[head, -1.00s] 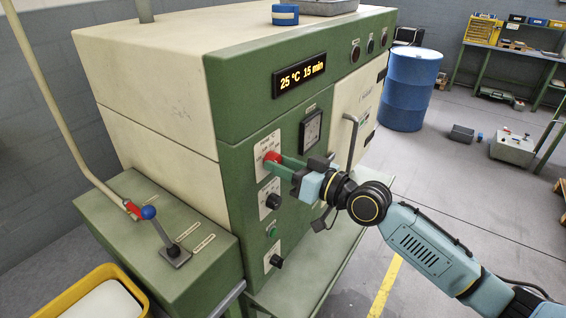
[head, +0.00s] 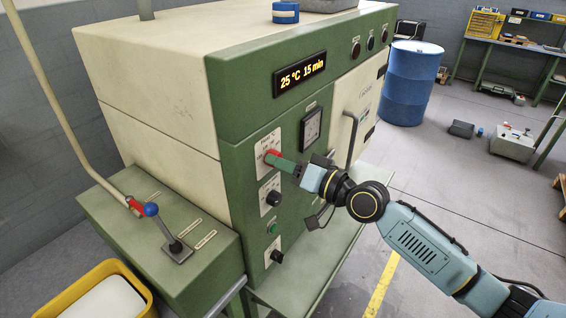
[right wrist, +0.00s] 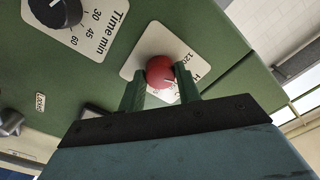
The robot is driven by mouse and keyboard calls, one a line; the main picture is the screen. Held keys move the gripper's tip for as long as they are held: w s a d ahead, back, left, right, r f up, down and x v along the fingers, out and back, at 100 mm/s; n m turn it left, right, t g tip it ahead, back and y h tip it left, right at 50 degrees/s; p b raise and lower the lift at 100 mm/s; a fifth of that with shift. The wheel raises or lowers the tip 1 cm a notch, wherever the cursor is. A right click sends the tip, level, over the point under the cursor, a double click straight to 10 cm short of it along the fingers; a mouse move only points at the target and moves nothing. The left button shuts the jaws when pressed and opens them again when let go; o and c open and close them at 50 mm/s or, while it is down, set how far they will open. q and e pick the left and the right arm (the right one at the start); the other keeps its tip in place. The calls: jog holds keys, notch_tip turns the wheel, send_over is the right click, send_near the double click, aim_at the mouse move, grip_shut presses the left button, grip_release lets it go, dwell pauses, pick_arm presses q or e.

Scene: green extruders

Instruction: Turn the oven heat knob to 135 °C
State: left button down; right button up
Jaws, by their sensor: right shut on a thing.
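The red heat knob (head: 272,154) sits on a white dial plate on the oven's green front, below the display (head: 299,76), which reads 25 °C 15 min. In the right wrist view the red knob (right wrist: 159,70) lies between my green fingertips, with a short white mark on its face. Part of its plate (right wrist: 137,64) shows "120"; my fingers hide much of the scale, so I cannot tell the exact setting. My right gripper (head: 278,159) is shut on the knob, coming from the right. My left gripper is not in view.
A black time knob (head: 273,198) is below, with a green button (head: 272,229) and another black knob (head: 277,257) lower. A door handle (head: 351,140) stands out to the right. A lever with a blue ball (head: 150,209) is at left.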

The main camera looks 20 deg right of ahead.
jog(key=o, duration=1)
jog(key=shift+b+v, duration=2.05)
jog(key=shift+v, duration=4.7)
